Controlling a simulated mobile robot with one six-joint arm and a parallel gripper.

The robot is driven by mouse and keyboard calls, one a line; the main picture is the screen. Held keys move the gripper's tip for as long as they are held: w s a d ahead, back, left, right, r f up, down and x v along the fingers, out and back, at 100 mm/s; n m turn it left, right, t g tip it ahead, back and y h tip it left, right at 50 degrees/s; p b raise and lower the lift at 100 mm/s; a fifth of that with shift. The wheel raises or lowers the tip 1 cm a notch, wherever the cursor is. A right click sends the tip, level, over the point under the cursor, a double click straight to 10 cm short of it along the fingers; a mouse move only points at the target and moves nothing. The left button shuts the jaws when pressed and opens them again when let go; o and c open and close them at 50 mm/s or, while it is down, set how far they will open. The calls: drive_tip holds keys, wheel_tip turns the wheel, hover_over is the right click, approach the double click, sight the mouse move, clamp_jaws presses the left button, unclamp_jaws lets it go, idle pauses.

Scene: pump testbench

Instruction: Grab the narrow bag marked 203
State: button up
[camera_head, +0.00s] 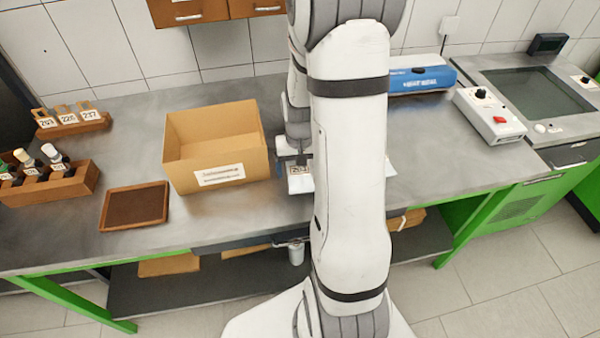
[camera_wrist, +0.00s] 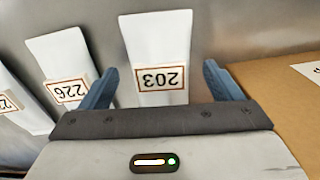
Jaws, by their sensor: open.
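The narrow bag marked 203 (camera_wrist: 155,45) is white with a brown-framed label, upside down in the wrist view. It lies between my gripper's (camera_wrist: 160,74) two blue fingers, which are open, one on each side. I cannot tell whether they touch it. A similar bag marked 226 (camera_wrist: 60,62) lies to its left, outside the fingers. A third bag (camera_wrist: 22,108) is partly cut off at the left edge. In the head view, my gripper (camera_head: 296,161) is low over the bench, and a white labelled bag (camera_head: 300,184) shows below it. My arm hides much of this spot.
An open cardboard box (camera_head: 215,165) stands just left of my gripper. A brown tray (camera_head: 135,206) and wooden racks, one with tags 203, 226 and 237 (camera_head: 70,123), are farther left. A blue device (camera_head: 422,80) and a control box (camera_head: 490,113) stand right.

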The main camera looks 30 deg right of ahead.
drive_tip(key=shift+f, duration=0.2)
drive_tip(key=shift+c, duration=0.5)
drive_tip(key=c, duration=1.1)
